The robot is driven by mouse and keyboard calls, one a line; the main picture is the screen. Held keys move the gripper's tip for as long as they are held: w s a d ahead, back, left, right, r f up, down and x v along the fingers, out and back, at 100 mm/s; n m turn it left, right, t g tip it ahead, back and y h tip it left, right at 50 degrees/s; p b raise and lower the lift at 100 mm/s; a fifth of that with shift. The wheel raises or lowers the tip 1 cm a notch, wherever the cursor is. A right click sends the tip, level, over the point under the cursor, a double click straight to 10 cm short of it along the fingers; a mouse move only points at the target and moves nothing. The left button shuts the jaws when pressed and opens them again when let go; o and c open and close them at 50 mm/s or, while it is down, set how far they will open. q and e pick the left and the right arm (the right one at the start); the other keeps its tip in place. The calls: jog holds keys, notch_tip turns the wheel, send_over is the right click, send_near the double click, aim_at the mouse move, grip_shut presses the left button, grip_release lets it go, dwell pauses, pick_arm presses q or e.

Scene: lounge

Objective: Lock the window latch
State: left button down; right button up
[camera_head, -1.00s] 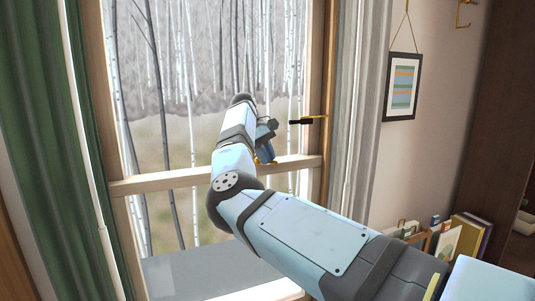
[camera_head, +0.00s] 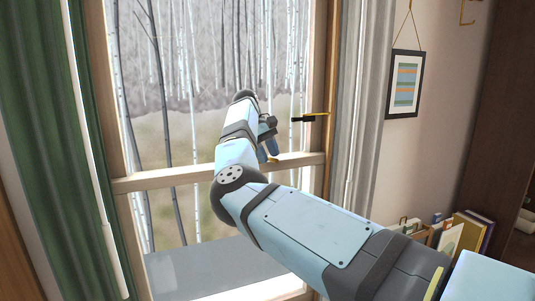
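The window latch (camera_head: 303,119) is a small handle with a black grip and a brass-coloured part. It sits at the right side of the window frame (camera_head: 318,90), with the black grip pointing left, roughly horizontal. My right arm reaches up from the lower right across the window. My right gripper (camera_head: 268,146) is left of the latch and a little lower, apart from it in the picture. Its fingers are small and partly hidden by my arm, so I cannot tell if they are open. My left gripper is not in view.
A wooden crossbar (camera_head: 160,178) runs across the window below the latch. A green curtain (camera_head: 40,130) hangs left and a pale curtain (camera_head: 358,120) right, close to the latch. A framed picture (camera_head: 405,84) hangs on the wall. Books (camera_head: 470,233) stand lower right.

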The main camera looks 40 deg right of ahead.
jog(key=shift+r, duration=0.35)
notch_tip(320, 180, up, 7)
jog(key=shift+r, duration=0.15)
notch_tip(320, 180, up, 12)
jog(key=p, duration=0.5)
